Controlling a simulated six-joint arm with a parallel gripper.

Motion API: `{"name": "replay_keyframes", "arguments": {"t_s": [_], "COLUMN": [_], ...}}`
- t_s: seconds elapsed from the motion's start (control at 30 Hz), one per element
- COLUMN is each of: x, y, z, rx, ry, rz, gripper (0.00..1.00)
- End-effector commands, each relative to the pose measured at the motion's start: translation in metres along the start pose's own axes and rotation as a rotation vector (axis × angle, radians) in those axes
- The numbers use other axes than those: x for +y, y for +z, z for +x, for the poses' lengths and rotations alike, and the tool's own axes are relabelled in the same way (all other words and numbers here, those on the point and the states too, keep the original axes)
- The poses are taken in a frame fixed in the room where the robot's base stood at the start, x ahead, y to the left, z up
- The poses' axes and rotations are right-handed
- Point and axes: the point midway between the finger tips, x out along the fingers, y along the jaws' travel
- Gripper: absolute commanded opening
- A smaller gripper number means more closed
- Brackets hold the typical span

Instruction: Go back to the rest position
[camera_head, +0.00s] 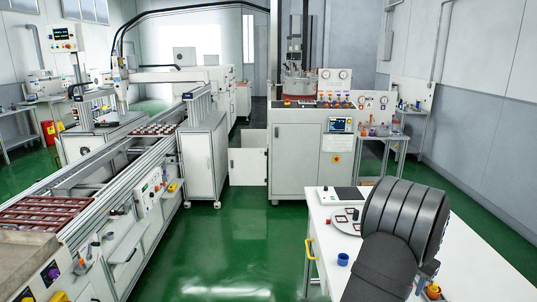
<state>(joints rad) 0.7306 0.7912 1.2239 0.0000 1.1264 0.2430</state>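Dark grey ribbed links of my own arm fill the lower right, folded above the white worktable (490,272). My gripper cannot be made out; the arm's end is hidden behind its links or out of the frame. I cannot tell whether it holds anything.
On the table are a blue cup (343,259), a pale plate with small dark parts (346,221), a flat dark-topped device (338,194) and an orange-topped bottle (433,291). A conveyor (112,166) with a red tray (50,213) runs along the left. Green floor (245,235) is clear between.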

Motion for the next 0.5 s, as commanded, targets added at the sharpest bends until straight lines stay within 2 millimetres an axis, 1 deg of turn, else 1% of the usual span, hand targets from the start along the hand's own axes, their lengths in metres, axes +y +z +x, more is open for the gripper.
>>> {"name": "replay_keyframes", "arguments": {"t_s": [0.5], "x": [0.0009], "y": [0.0002], "z": [-0.0001], "rx": [0.0], "ry": [0.0], "rz": [0.413], "gripper": [0.43]}}
